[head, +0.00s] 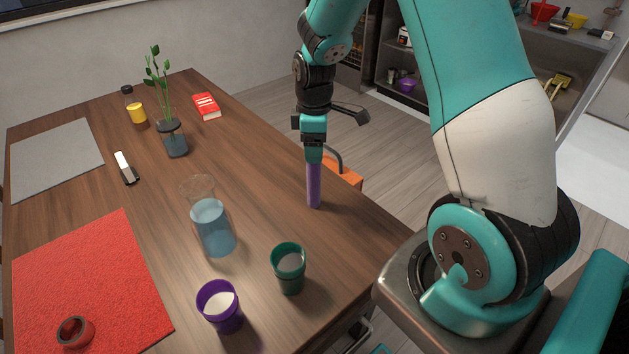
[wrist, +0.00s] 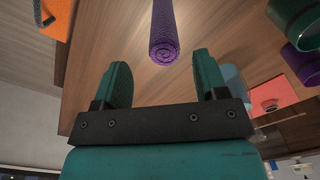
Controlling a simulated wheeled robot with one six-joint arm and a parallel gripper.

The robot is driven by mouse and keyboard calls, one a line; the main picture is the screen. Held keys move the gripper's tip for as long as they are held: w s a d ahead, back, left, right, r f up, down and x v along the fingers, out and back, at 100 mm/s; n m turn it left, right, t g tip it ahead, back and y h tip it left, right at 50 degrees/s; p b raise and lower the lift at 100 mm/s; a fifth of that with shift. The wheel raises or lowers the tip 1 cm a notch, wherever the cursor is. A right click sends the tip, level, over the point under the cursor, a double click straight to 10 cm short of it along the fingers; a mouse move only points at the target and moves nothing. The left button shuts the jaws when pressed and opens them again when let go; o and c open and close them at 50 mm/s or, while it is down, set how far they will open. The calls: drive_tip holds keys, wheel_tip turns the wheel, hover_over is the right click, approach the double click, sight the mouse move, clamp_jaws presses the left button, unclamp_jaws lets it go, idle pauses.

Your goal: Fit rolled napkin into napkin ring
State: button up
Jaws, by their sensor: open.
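The rolled napkin (head: 314,188) is a slim purple roll standing upright near the table's right edge. In the wrist view, its spiral end (wrist: 165,50) faces me, centred just beyond the fingertips. My gripper (head: 313,157) is directly above the napkin in the head view. It is open, with a finger on each side in the wrist view (wrist: 161,72) and nothing between them.
A water-filled glass (head: 212,225), a green cup (head: 289,268) and a purple cup (head: 219,305) stand between the napkin and the mat. A plant vase (head: 174,138), a yellow-filled bottle (head: 136,112), a red book (head: 206,106) and a grey mat (head: 57,158) are farther back.

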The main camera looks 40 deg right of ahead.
sight(313, 170)
drive_tip(key=shift+s+a+f+p, duration=0.1)
drive_tip(key=shift+f+p, duration=0.15)
drive_tip(key=shift+f, duration=1.2)
drive_tip(key=shift+s+a+f+p, duration=0.1)
drive_tip(key=shift+f+p, duration=0.15)
drive_tip(key=shift+f, duration=1.2)
drive_tip(key=c, duration=1.2)
drive_tip(key=shift+w+r, duration=0.1)
